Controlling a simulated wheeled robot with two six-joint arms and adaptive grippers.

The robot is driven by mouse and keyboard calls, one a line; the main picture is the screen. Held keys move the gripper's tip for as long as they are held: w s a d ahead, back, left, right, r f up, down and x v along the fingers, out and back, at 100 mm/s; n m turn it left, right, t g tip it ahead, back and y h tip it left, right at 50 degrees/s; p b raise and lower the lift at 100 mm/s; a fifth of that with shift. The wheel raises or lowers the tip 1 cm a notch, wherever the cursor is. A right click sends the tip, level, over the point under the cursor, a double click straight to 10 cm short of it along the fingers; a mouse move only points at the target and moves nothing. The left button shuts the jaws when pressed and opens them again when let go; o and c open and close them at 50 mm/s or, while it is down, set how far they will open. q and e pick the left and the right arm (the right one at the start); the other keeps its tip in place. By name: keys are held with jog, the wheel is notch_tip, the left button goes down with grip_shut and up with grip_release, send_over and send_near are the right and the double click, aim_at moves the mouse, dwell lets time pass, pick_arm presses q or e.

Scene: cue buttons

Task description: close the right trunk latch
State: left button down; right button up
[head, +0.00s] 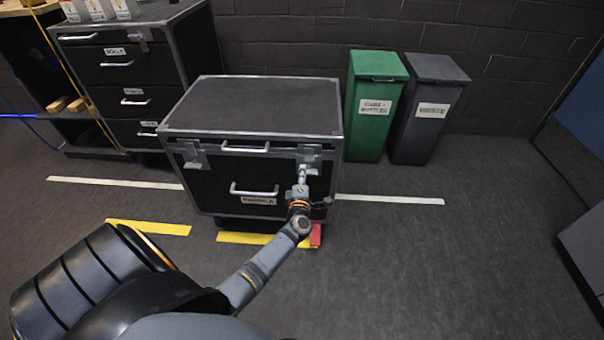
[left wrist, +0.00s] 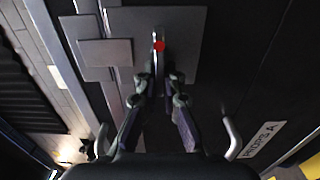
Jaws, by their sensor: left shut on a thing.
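The black trunk (head: 262,105) with grey metal edges stands on the floor in the middle of the head view, its lid down. Its right latch (head: 311,153) is on the upper right of the front face. My left gripper (head: 303,174) is at this latch and partly covers it. In the left wrist view, the latch plate (left wrist: 187,50) shows ahead, with a narrow upright latch piece and a red dot between the fingertips (left wrist: 159,80). The left gripper is shut on that piece. Whether the latch is fastened I cannot tell. My right gripper is not in view.
The left latch (head: 194,156) and front handles (head: 254,191) are on the trunk's face. A drawer cabinet (head: 182,50) stands at left. A green bin (head: 372,120) and a dark bin (head: 428,120) stand at right. The floor right of the trunk is clear.

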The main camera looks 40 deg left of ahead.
pick_arm(q)
jog(key=shift+w+d+f, duration=0.1)
jog(key=shift+d+f, duration=0.1)
jog(key=shift+d, duration=0.05)
jog(key=c, duration=1.6)
grip_release()
jog(key=shift+o, duration=0.6)
jog(key=shift+w+d+r, duration=0.1)
jog(key=shift+w+d, duration=0.05)
jog(key=shift+d, duration=0.05)
jog(key=shift+a, duration=0.1)
jog(key=v, duration=1.2)
